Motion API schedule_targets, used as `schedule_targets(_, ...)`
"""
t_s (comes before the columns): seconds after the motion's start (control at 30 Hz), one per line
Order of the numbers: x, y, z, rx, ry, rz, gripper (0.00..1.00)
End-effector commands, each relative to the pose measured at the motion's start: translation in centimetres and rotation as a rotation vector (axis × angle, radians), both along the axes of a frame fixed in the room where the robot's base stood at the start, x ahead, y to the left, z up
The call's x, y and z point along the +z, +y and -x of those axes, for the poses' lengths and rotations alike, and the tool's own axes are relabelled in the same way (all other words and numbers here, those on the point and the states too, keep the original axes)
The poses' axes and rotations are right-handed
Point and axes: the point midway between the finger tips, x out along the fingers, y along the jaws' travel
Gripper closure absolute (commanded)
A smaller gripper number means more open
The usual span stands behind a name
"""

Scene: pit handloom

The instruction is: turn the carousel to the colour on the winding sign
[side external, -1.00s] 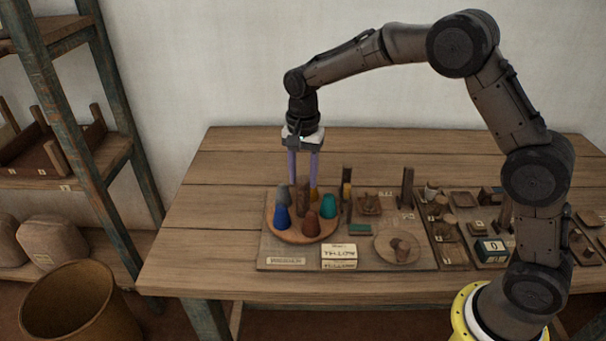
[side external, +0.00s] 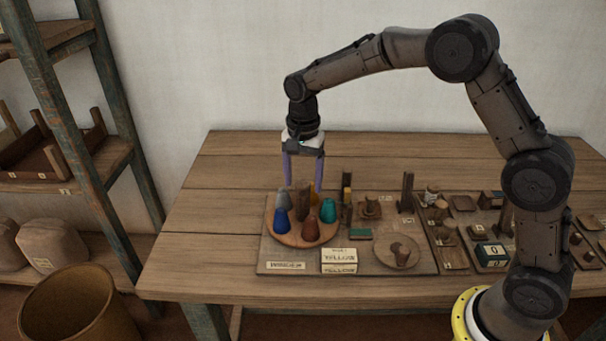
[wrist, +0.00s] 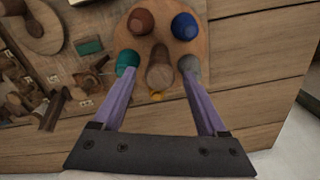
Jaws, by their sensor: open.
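The carousel (side external: 300,242) is a round wooden disc on the board at the left of the bench. It bears a blue cone (side external: 281,221), a red-brown cone (side external: 309,228), a teal cone (side external: 328,210) and a grey cone (side external: 283,199) around a wooden post (side external: 302,200). In the wrist view, a bit of yellow (wrist: 157,97) shows beside the post, mostly hidden. The winding sign (side external: 339,256), in front of the carousel, reads YELLOW. My gripper (side external: 303,187) is open and empty over the back of the carousel. In the wrist view, its fingers overlap the teal and grey cones; contact is unclear.
A dark post with a yellow band (side external: 347,197) stands right of the carousel. A round wooden plate (side external: 397,254) and a small green block (side external: 360,234) lie further right. More boards with small items fill the right side. The bench left of the carousel is clear.

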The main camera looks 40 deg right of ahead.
Motion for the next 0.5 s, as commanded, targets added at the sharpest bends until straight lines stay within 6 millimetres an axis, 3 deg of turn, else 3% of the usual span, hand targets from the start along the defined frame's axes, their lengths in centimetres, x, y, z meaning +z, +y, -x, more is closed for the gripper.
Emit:
schedule_targets(0.17,1.2,0.0,-0.1,0.0,-0.003,0.0,0.25)
schedule_targets(0.5,8.2,0.0,-0.1,0.0,-0.005,0.0,0.25)
